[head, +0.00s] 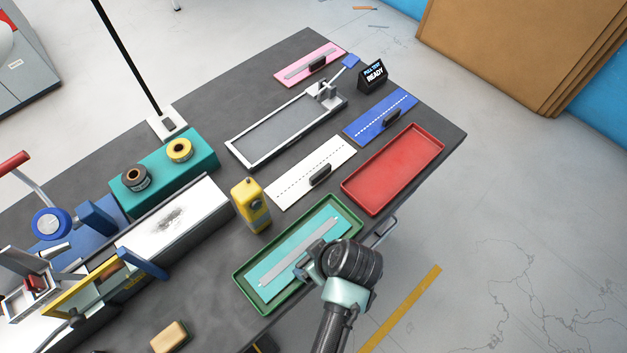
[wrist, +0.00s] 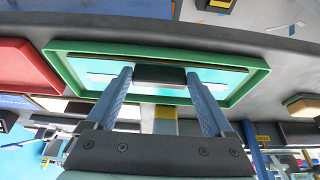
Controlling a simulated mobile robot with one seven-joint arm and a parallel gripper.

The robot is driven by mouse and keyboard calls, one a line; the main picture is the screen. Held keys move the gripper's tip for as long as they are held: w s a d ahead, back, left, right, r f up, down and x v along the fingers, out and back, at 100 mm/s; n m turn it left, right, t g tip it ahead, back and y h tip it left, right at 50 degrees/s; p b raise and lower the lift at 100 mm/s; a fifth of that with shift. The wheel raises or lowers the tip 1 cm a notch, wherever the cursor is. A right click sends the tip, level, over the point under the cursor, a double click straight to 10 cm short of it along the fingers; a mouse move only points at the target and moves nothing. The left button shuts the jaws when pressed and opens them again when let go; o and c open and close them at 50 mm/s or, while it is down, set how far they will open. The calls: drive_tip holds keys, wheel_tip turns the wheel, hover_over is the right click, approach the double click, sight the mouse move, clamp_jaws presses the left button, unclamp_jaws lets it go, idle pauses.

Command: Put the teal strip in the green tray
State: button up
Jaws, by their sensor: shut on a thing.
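The teal strip (head: 284,252) has a long grey bar along it and lies within the rim of the green tray (head: 237,279) in the head view. My gripper (head: 310,264) is over the strip's near side. In the wrist view, my gripper's blue fingers (wrist: 159,76) are either side of a black grip block on the teal strip (wrist: 102,72), shut on it. The green tray's rim (wrist: 160,49) surrounds the strip there. I cannot tell whether the strip rests on the tray's floor or hangs just above it.
An empty red tray (head: 392,170) lies right of the green tray. A white strip (head: 296,187) and a blue strip (head: 365,125) with black grips lie behind. A yellow device (head: 250,205) stands close behind the green tray. The table's front edge is near.

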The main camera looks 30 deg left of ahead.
drive_tip(key=o, duration=1.2)
drive_tip(key=shift+c, duration=0.2)
